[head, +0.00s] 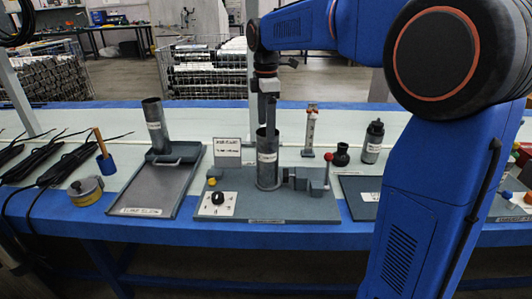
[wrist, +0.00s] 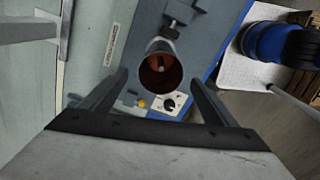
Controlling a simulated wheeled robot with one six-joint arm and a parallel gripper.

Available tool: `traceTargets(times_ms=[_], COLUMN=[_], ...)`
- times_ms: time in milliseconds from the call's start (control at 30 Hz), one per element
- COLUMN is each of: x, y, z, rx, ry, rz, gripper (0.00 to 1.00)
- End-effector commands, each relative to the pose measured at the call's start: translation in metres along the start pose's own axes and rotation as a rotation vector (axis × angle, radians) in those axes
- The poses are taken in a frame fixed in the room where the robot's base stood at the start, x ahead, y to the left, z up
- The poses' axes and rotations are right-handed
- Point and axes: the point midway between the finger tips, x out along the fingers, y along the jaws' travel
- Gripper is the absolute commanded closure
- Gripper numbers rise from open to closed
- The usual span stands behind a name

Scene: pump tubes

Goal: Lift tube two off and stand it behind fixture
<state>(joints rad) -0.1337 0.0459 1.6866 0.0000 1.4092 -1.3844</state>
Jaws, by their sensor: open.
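A grey tube (head: 267,170) with a white label stands upright in the fixture (head: 318,208) at the middle of the bench; the label is too small to read. My gripper (head: 268,122) is directly above this tube, pointing down, near its open top. In the wrist view my gripper (wrist: 158,78) is open, with one finger on each side of the tube's round mouth (wrist: 160,72). Whether a finger touches the tube cannot be told. A second grey labelled tube (head: 154,126) stands upright at the back of the tray (head: 150,190) on the left.
A small sign (head: 227,152) stands at the fixture's back left. A slim stand (head: 310,132), a dark bottle (head: 373,143) and a round black flask (head: 341,154) are behind and right. The pale bench strip (head: 225,118) behind the fixture is mostly clear.

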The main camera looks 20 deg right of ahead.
Motion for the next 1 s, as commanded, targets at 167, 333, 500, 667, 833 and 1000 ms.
traceTargets(times_ms=[167, 333, 500, 667, 833, 1000], x=[0.030, 0.057, 0.084, 0.105, 0.119, 0.124], y=[-0.001, -0.001, 0.000, -0.001, 0.000, 0.000], z=[0.000, 0.000, 0.000, 0.000, 0.000, 0.000], rx=[0.001, 0.001, 0.001, 0.001, 0.001, 0.001], ry=[-0.001, -0.001, 0.000, 0.000, 0.000, 0.000], rz=[-0.003, -0.004, -0.002, -0.002, -0.001, 0.000], gripper=[0.19, 0.19, 0.19, 0.19, 0.19, 0.19])
